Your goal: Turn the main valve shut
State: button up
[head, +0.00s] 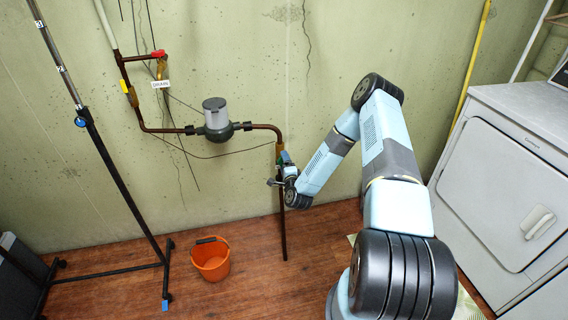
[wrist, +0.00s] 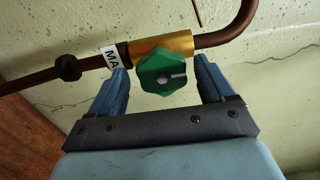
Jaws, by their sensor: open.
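The main valve has a brass body (wrist: 178,42) on a copper pipe and a green handle (wrist: 158,74) with a short pale mark, running roughly along the pipe. A white tag (wrist: 109,56) beside it reads "MA", the rest hidden behind a fingertip. My gripper (wrist: 161,68) is open, with one blue finger on each side of the green handle. Gaps show between the handle and both fingers; I cannot tell the depth exactly. In the head view my gripper (head: 279,182) is at the vertical pipe on the right, covering most of the valve.
A grey-topped meter (head: 216,116) sits on the pipe. A red-handled valve (head: 158,54) with a tag and a yellow-handled one (head: 125,86) are further left. An orange bucket (head: 211,262) and a black stand (head: 118,190) are on the left, a white appliance (head: 500,180) on the right.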

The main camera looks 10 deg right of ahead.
jog(key=s, duration=1.2)
jog(key=shift+s, duration=0.15)
jog(key=w+r+n+g+y, duration=0.35)
jog(key=w+r+n, duration=0.25)
jog(key=r+n, duration=0.55)
jog(key=s+d+r+n+g+h, duration=0.1)
jog(key=s+r+n+g+h, duration=0.3)
jog(key=r, duration=0.9)
jog(key=s+r+g+y, duration=0.1)
jog(key=s+r, duration=0.5)
jog(key=r, duration=0.7)
jog(key=s+r+n+g, duration=0.1)
jog(key=s+r, duration=0.3)
jog(key=s, duration=0.6)
jog(key=s+r+g, duration=0.1)
jog(key=s+r, duration=0.3)
jog(key=s, duration=0.5)
jog(key=s+r+n+g, duration=0.1)
jog(key=s+r, duration=0.4)
jog(key=s, duration=0.5)
jog(key=shift+s+a+n+g, duration=0.3)
jog(key=shift+a+n+g, duration=0.05)
jog(key=shift+a+g, duration=0.1)
